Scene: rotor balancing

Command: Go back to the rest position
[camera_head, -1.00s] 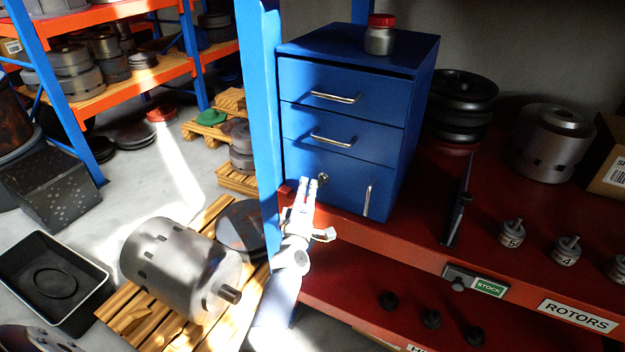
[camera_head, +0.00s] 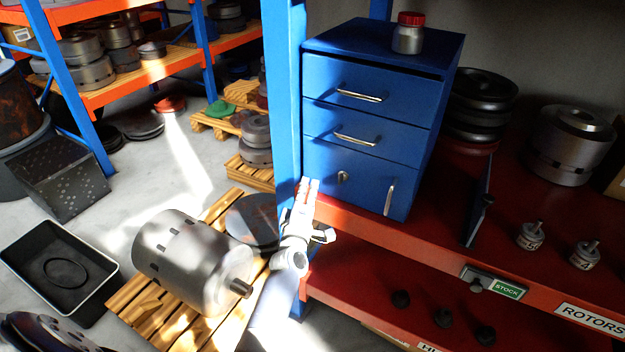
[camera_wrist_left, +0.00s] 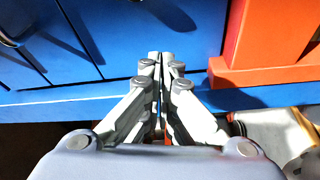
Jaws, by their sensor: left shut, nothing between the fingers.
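My left gripper (camera_head: 309,184) is in front of the lower left corner of the blue drawer cabinet (camera_head: 352,138), close to the blue shelf post (camera_head: 284,90). Its fingers are shut with nothing between them. I cannot tell the exact gap to the cabinet. My right gripper is not in view.
A red-lidded jar (camera_head: 408,33) stands on the cabinet. Small weighted parts (camera_head: 530,236) and a large rotor (camera_head: 568,145) sit on the red shelf (camera_head: 420,235). A metal drum (camera_head: 185,258) lies on a pallet, lower left. A black tray (camera_head: 60,265) is on the floor.

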